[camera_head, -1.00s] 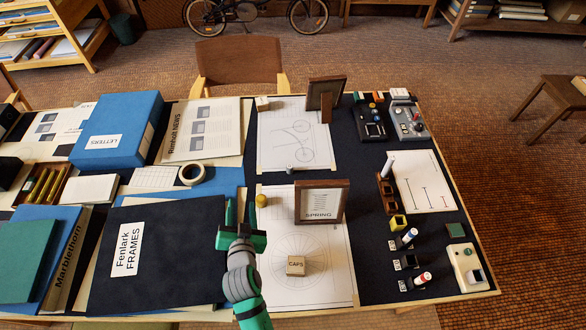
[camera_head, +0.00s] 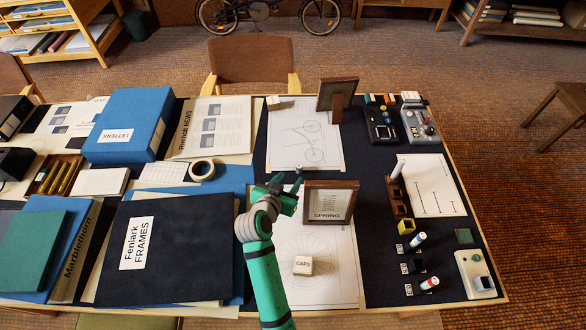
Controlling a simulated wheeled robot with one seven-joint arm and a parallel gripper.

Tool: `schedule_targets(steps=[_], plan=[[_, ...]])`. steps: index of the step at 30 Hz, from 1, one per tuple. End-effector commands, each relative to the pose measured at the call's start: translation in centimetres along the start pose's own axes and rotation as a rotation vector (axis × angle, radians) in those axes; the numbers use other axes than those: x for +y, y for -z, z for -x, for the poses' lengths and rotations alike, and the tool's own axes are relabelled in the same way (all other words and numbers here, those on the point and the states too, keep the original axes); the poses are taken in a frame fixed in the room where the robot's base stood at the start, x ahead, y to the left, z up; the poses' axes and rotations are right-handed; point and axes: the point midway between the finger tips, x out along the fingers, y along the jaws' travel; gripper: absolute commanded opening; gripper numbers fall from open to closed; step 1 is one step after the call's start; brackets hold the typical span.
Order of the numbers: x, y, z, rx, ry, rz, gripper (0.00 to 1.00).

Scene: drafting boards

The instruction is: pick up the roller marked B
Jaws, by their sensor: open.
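My gripper (camera_head: 284,187) is open and empty over the middle of the table, left of the framed SPRING sign. On the right are small dark holders with white labels. A white roller with a blue end (camera_head: 417,240) lies tilted by one, and a white roller with a red end (camera_head: 429,283) lies by another. A dark holder (camera_head: 412,266) sits between them. The label letters are too small to read, so I cannot tell which roller is marked B. My gripper is well to the left of them, apart from both.
The SPRING frame (camera_head: 328,203) stands between my gripper and the rollers. A CAPS block (camera_head: 302,265) lies on the front drawing. A brown rack (camera_head: 397,197), a yellow holder (camera_head: 405,226) and a pale device (camera_head: 475,274) stand around the rollers. The dark mat right of the SPRING frame has free room.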

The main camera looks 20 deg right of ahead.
Motion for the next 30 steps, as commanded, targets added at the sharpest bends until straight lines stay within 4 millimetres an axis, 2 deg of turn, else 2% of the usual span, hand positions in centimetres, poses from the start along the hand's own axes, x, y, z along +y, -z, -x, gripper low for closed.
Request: schedule_targets(steps=[9,16,25,30], plan=[[0.3,0.2,-4.5,-0.001,-0.008,0.0,0.41],[0.3,0.2,-5.9,-0.001,-0.007,0.0,0.41],[0.5,0.7,-9.8,-0.002,-0.006,0.0,0.41],[0.5,0.8,-10.5,0.0,-0.005,0.0,0.41]])
